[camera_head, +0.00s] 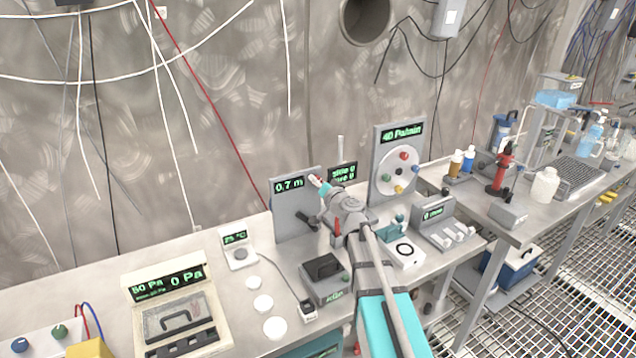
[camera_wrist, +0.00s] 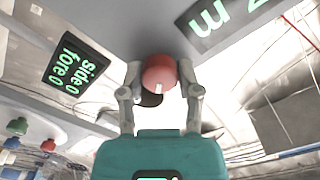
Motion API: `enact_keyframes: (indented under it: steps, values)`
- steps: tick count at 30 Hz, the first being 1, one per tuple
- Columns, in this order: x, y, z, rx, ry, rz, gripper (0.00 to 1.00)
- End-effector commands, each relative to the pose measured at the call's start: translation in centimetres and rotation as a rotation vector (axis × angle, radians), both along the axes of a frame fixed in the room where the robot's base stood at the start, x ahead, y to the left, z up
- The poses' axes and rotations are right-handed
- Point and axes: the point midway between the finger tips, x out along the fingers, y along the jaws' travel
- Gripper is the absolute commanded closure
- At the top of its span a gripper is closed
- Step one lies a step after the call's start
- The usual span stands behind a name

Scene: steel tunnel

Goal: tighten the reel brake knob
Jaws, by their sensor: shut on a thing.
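The reel panel (camera_head: 291,215) is a grey upright plate on the bench with a green "0.7 m" readout (camera_head: 289,185). Part of that readout shows in the wrist view (camera_wrist: 222,20). The red round brake knob (camera_wrist: 159,72) has a white mark on its face. My gripper (camera_wrist: 160,82) has one grey finger on each side of the knob and is shut on it. In the head view my gripper (camera_head: 319,184) is at the panel's upper right edge, where the knob is mostly hidden. A dark crank handle (camera_head: 310,222) sits lower on the panel.
A "Side 0 fore 0" display (camera_wrist: 78,66) stands close by, partly behind my arm in the head view. A "40 Pa/min" panel (camera_head: 397,165) with a white wheel stands to the right. A dark-topped box (camera_head: 325,278) and white discs (camera_head: 263,303) lie in front.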

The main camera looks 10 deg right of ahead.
Motion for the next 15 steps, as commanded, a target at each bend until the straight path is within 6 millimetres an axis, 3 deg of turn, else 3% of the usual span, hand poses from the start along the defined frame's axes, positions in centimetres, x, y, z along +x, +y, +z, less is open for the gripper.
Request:
enact_keyframes:
  steps: [15]
  values:
    - [0.08,-0.03,-0.01,0.470,0.146,0.000,1.00]
